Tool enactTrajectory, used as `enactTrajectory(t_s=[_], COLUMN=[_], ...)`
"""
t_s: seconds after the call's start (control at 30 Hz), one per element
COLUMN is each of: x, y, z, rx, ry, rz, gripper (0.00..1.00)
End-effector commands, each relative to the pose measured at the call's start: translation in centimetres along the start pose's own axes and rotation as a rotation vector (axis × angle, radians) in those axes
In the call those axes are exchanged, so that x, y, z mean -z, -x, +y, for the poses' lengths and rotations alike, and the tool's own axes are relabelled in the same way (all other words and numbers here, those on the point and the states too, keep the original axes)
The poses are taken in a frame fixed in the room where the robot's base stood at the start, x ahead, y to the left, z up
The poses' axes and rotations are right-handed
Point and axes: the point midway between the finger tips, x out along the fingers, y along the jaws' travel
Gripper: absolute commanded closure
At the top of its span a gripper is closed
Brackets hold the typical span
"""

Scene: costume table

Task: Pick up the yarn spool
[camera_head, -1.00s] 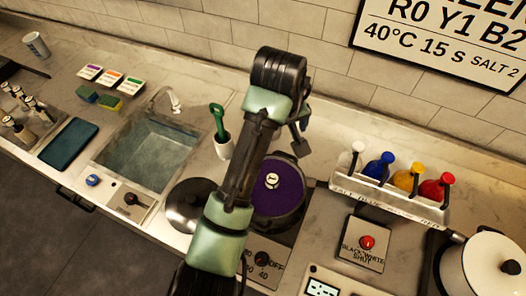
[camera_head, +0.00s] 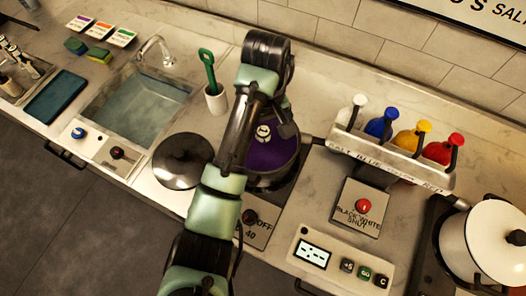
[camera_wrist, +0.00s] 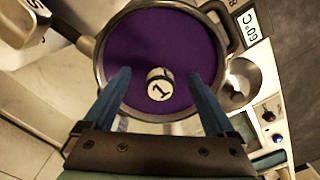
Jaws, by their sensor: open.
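The yarn spool (camera_wrist: 159,84) is a small off-white piece with a dark "1" on its top. It sits in the purple liquid of a dark-rimmed pot (camera_wrist: 222,52), and its lower part is hidden. In the head view the spool (camera_head: 263,133) shows just right of my arm, inside the pot (camera_head: 285,180). My gripper (camera_wrist: 158,83) is open in the wrist view, with its two blue fingers apart on either side of the spool in the picture. The gap in height between fingertips and spool is hard to tell. In the head view the fingers are hidden behind my arm.
A dark lid (camera_head: 183,160) lies left of the pot. A white cup with a green-handled tool (camera_head: 209,72) stands behind it. A rack of coloured bottles (camera_head: 390,160) and a red-button box (camera_head: 361,207) are to the right. A white pot (camera_head: 485,245) stands far right.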

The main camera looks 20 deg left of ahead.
Motion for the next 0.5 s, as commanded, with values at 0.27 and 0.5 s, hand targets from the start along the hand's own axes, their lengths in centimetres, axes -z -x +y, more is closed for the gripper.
enactTrajectory(t_s=[0.27,0.5], x=[0.4,0.4], y=[-3.8,-4.9], z=[-0.1,-0.1], rx=[0.004,0.001], ry=[0.002,0.0], rz=[-0.004,0.0], gripper=[0.09,0.09])
